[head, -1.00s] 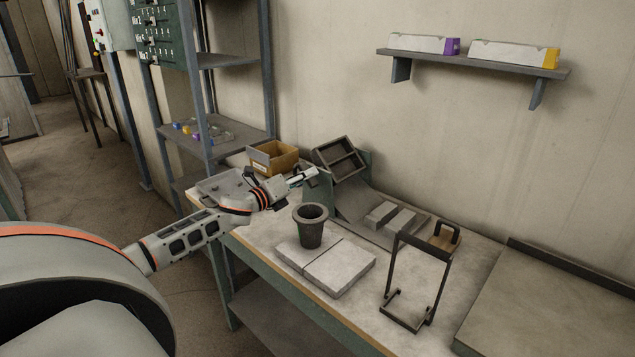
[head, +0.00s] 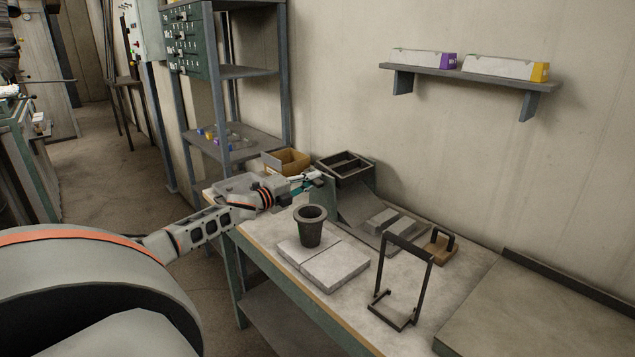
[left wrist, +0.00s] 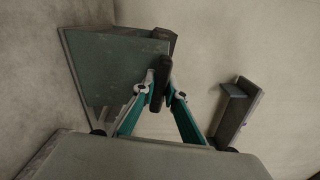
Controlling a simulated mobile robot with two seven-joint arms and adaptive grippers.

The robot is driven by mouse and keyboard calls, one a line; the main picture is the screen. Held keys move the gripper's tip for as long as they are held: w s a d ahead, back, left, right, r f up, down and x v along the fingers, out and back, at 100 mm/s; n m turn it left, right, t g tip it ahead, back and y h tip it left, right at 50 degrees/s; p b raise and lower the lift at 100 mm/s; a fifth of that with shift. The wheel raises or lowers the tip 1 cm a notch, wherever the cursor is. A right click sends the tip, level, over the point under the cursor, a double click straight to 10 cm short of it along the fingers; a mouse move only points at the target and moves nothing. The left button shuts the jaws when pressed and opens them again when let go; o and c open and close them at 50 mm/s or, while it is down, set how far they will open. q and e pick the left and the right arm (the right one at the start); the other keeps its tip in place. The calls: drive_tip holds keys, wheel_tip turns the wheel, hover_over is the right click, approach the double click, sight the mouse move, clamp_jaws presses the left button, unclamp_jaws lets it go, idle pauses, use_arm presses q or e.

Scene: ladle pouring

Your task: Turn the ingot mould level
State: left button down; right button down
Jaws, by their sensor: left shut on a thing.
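The ingot mould (head: 346,167) is a dark two-compartment tray in a greenish stand at the back of the bench. It sits about level, with its openings facing up. My left gripper (head: 312,180) is at the left side of the stand. In the left wrist view its teal fingers (left wrist: 159,88) are shut on a dark handle bar (left wrist: 157,94) beside the stand's green side plate (left wrist: 115,65). The mould's tray is mostly hidden in that view. My right gripper is not in view.
A dark crucible (head: 311,226) stands on pale slabs (head: 335,268) in front of the stand. Grey ingots (head: 390,222) lie below the chute. A dark upright frame (head: 402,285) stands to the right. A cardboard box (head: 286,161) is behind my gripper.

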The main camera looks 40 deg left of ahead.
use_arm(q)
drive_tip(key=shift+n+p, duration=0.3)
drive_tip(key=shift+n, duration=0.6)
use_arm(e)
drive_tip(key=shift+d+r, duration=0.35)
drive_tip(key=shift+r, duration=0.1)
use_arm(q)
drive_tip(key=shift+d, duration=0.1)
drive_tip(key=c, duration=2)
unclamp_jaws()
drive_tip(key=shift+c, duration=0.2)
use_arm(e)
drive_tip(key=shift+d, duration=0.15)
use_arm(q)
drive_tip(key=shift+s, duration=0.1)
drive_tip(key=s+a, duration=0.1)
drive_tip(key=s, duration=1)
drive_tip(key=shift+s, duration=0.35)
